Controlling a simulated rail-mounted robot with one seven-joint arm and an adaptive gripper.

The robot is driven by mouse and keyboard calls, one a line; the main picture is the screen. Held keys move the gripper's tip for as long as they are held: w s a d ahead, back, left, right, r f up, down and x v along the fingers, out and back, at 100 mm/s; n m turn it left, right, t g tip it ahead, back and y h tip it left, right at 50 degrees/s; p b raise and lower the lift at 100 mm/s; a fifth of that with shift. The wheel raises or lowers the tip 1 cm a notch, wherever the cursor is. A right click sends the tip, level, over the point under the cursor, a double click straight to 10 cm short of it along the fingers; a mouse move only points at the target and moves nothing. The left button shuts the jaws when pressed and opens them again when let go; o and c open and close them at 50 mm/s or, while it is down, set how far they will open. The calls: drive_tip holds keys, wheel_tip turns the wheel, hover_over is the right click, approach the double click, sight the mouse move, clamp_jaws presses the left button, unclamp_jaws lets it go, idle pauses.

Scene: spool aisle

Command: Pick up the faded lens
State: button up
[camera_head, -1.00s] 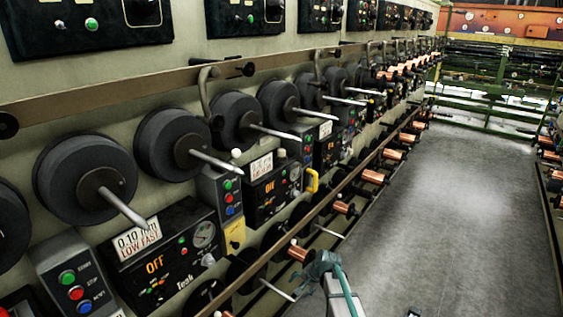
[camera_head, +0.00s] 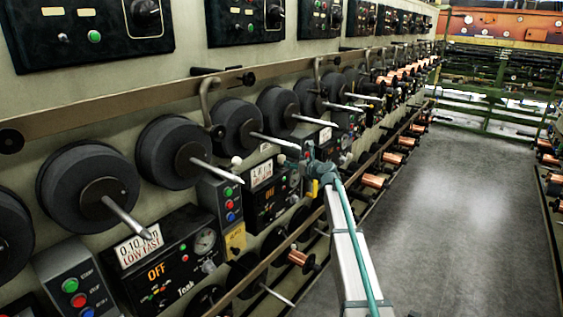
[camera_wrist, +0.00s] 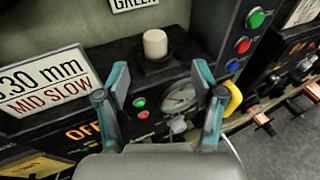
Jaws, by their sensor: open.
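The faded lens is a pale cream cylinder (camera_wrist: 155,43) standing upright on a dark square base on a black control box (camera_wrist: 75,112). In the head view the lens (camera_head: 281,159) is small, just left of my gripper (camera_head: 305,160). In the wrist view my gripper (camera_wrist: 160,80) is open, its two teal fingers spread apart. The lens shows beyond the fingertips, roughly centred between them, with a visible gap. Nothing is held.
A 0.30 mm sign (camera_wrist: 45,82) stands left of the lens. A gauge (camera_wrist: 178,97) shows between the fingers, and a yellow handle (camera_wrist: 233,98) is at right. Black spools (camera_head: 237,125) with projecting spindles line the wall. The aisle floor (camera_head: 430,220) is clear.

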sight(283, 158)
drive_tip(key=p+x, duration=0.1)
drive_tip(key=x, duration=0.2)
drive_tip(key=p+x, duration=0.1)
drive_tip(key=x, duration=0.2)
drive_tip(key=p+x, duration=0.1)
drive_tip(key=x, duration=0.2)
drive_tip(key=shift+w+a, duration=0.15)
drive_tip(key=shift+a, duration=0.25)
drive_tip(key=shift+w+a+f, duration=0.2)
drive_tip(key=shift+w+f, duration=0.05)
drive_tip(key=shift+w, duration=0.1)
drive_tip(key=c, duration=1.1)
drive_tip(key=shift+r, duration=0.1)
